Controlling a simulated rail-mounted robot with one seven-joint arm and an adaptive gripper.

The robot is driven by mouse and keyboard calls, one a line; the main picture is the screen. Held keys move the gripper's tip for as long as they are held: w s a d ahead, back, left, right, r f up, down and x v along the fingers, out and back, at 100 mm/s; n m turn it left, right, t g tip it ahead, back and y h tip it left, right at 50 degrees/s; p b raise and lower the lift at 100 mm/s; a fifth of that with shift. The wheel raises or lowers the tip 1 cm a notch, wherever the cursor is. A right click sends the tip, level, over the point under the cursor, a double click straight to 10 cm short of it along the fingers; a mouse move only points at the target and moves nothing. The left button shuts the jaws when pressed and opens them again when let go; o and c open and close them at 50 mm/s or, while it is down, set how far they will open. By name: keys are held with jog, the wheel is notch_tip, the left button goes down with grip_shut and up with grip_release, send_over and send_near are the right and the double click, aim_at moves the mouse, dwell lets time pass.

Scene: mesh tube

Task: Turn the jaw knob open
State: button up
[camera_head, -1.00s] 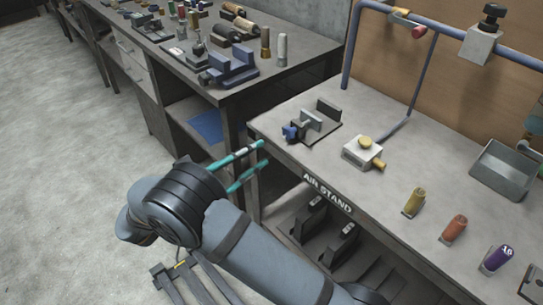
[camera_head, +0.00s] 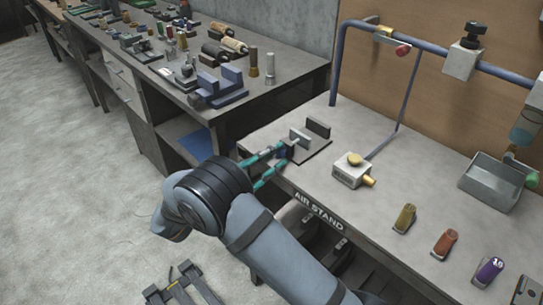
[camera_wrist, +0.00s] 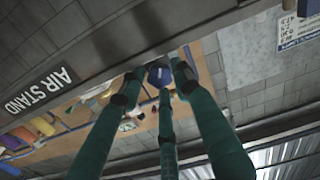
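The jaw knob (camera_head: 286,152) is a small dark blue knob on the near-left end of a small vise. The vise has a dark base plate (camera_head: 314,148) and upright grey jaw plates (camera_head: 299,138), standing apart, on the air stand's left end. My gripper (camera_head: 277,157) has teal fingers that reach from the left to the knob, which they partly hide. In the wrist view the blue knob (camera_wrist: 160,74) shows at the tips of the green fingers (camera_wrist: 158,88). The fingers are spread around it with gaps at the sides. Contact cannot be told.
A white valve block with a brass knob (camera_head: 354,160) sits right of the vise. A blue pipe frame (camera_head: 338,62) rises behind. A cluttered bench (camera_head: 290,75) lies at the back left.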

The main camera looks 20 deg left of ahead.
jog(key=shift+c, duration=1.1)
grip_shut()
jog(key=shift+n, duration=0.3)
jog(key=shift+a+r+n+p, duration=0.1)
jog(key=shift+n+p, duration=0.5)
jog(key=shift+n, duration=0.6)
jog(key=shift+n+p, duration=0.55)
jog(key=shift+n, duration=0.95)
jog(key=shift+o, duration=1.6)
grip_release()
